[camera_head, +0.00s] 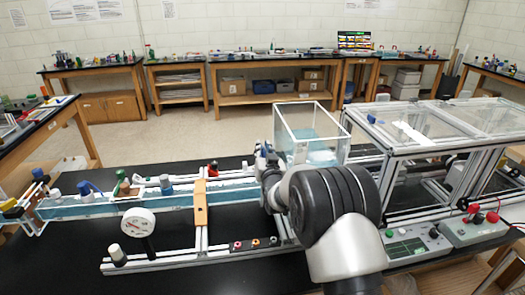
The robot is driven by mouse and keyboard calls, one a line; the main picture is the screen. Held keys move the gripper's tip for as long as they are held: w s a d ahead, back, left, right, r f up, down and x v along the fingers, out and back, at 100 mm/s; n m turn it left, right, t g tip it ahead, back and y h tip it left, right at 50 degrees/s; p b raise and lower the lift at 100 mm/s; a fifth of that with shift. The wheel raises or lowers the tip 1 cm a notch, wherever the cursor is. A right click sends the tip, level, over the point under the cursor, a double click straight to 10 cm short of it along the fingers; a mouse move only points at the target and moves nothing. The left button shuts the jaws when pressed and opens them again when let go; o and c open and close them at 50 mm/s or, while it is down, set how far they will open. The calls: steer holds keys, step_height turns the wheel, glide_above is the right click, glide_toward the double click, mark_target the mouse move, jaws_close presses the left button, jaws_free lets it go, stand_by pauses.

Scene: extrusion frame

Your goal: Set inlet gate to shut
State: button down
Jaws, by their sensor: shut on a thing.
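My gripper (264,153) is at the right end of a long, clear flume channel (92,211), just left of a clear, open-topped tank (285,132). It is shut on what looks like the inlet gate, at the tank end of the channel. My wrist and arm cover most of this spot, so the gate's position cannot be read. Pale blue water shows in the channel and in the tank.
A white dial gauge (138,223) stands in front of the channel. An orange-brown upright block (200,202) and a red-topped fitting (213,168) are left of my gripper. A framed clear enclosure (440,125) and a control box (412,244) stand to the right.

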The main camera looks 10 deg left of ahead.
steer(key=f+b, duration=0.5)
steer(key=b, duration=0.1)
steer(key=shift+s+a+f, duration=0.1)
steer(key=shift+a+f, duration=0.15)
steer(key=shift+f, duration=0.15)
steer(key=c, duration=1.6)
jaws_free()
steer(key=shift+a, duration=0.1)
steer(key=shift+r, duration=0.15)
steer(key=shift+d, duration=0.2)
